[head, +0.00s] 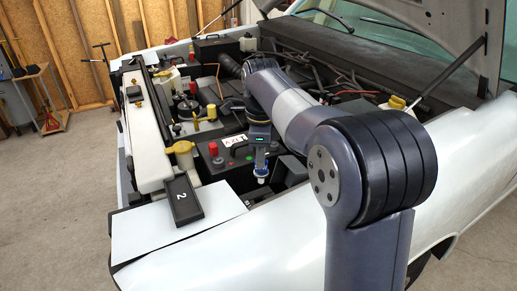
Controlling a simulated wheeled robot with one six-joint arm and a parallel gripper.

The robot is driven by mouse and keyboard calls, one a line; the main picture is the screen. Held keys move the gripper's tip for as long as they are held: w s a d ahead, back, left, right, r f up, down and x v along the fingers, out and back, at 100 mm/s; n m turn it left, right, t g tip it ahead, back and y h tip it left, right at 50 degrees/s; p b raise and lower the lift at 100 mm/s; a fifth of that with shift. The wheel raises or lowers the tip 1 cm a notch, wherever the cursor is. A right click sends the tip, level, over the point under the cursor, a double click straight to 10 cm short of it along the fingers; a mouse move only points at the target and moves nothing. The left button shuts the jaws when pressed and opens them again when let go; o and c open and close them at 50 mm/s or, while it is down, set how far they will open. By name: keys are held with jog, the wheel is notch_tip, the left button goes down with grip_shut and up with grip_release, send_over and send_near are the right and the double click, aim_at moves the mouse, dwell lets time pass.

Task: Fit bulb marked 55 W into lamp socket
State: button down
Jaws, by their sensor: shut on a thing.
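My gripper (261,163) hangs pointing down over the near side of the open engine bay, close to the battery's right end. It is shut on a small pale blue-white bulb (261,173), which sticks out below the fingers. The marking on the bulb is too small to read. The bulb appears to be above the dark gap beside the battery, and I cannot tell whether it touches anything. The lamp socket cannot be made out; it may be hidden in the dark area below or behind the fender edge.
The battery (222,167), labelled AXLT with a red terminal cap, stands left of my gripper. A black block marked 2 (182,199) lies on a white panel (143,238) at the front corner. A yellow cap (183,147) rises nearby. The fender (235,255) borders the bay.

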aim_at(261, 181)
jog(key=shift+f, duration=3.8)
jog(key=shift+f+b, duration=0.55)
jog(key=shift+f, duration=0.55)
jog(key=c, duration=1.4)
grip_release()
notch_tip(261, 181, up, 11)
jog(key=shift+f+b, duration=0.1)
jog(key=shift+b, duration=0.5)
